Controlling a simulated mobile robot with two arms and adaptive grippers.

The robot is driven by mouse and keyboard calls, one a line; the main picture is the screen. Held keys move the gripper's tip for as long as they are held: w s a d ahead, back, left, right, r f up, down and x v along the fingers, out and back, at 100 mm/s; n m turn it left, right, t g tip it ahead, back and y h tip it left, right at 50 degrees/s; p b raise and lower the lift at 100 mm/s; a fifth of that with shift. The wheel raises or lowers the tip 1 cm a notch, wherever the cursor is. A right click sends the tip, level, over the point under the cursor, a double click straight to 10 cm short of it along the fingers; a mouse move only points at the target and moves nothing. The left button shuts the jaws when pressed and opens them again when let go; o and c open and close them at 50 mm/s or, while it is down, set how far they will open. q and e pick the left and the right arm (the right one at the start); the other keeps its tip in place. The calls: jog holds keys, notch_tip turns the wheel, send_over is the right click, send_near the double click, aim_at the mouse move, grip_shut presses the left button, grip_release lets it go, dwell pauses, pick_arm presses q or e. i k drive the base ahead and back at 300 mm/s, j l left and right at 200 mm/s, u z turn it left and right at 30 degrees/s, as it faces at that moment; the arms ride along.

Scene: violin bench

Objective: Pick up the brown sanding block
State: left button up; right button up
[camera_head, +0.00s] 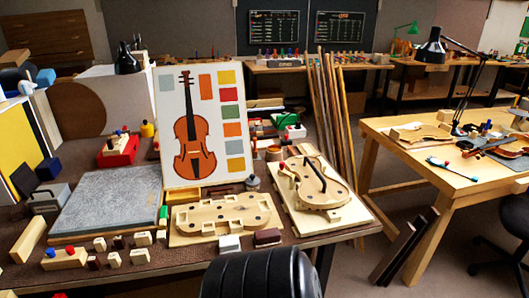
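The brown sanding block (267,237) is a small dark reddish-brown block near the front edge of the bench (190,262). It lies just in front of the pale wooden violin-shaped mould (222,217). A white block (229,243) sits close to its left. The top and front of the brown block show clearly, and nothing covers it.
A violin body on a board (330,213) lies right of the block. A violin poster (199,122) stands behind the mould. A grey slab (108,205) and several small blocks lie to the left. A second table (470,182) stands right, across a floor gap.

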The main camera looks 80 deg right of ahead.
aim_at(263, 237)
jog(key=z, duration=2.75)
